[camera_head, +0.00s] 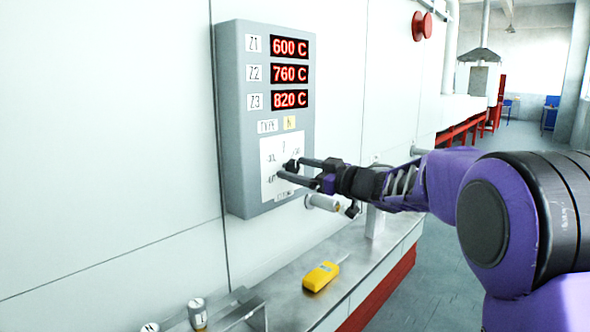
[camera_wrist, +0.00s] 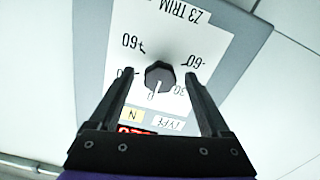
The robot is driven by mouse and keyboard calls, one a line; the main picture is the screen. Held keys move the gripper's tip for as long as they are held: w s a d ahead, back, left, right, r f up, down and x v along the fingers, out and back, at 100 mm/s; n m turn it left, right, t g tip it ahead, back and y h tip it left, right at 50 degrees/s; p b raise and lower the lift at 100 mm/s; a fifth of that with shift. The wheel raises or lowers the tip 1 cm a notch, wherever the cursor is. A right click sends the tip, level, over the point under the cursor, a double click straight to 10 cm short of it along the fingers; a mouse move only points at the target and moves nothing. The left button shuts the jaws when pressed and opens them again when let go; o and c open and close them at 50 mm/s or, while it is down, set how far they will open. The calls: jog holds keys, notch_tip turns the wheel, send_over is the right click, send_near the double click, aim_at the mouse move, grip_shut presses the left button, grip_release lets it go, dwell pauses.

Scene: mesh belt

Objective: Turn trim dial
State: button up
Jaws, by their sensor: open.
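The trim dial (camera_wrist: 159,77) is a small dark knob with a white pointer line, on a white plate (camera_wrist: 180,30) marked "Z3 TRIM" with a printed scale. The wrist view shows it upside down, with the pointer toward the picture's bottom. In the head view the dial (camera_head: 291,166) sits low on the grey control box (camera_head: 233,120). My gripper (camera_wrist: 160,78) is open, its two dark fingers on either side of the knob with gaps showing. In the head view my gripper (camera_head: 286,168) reaches the plate from the right. Whether the fingertips touch the plate is unclear.
Red displays (camera_head: 289,74) above read 600, 760 and 820 C. Below, a metal ledge (camera_head: 300,308) carries a yellow handheld device (camera_head: 320,276) and small cylinders (camera_head: 197,312). A pipe fitting (camera_head: 323,203) projects just under my gripper. A red button (camera_head: 421,25) is at upper right.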

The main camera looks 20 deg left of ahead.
jog(key=shift+w+a, duration=0.2)
jog(key=shift+a, duration=0.3)
grip_shut()
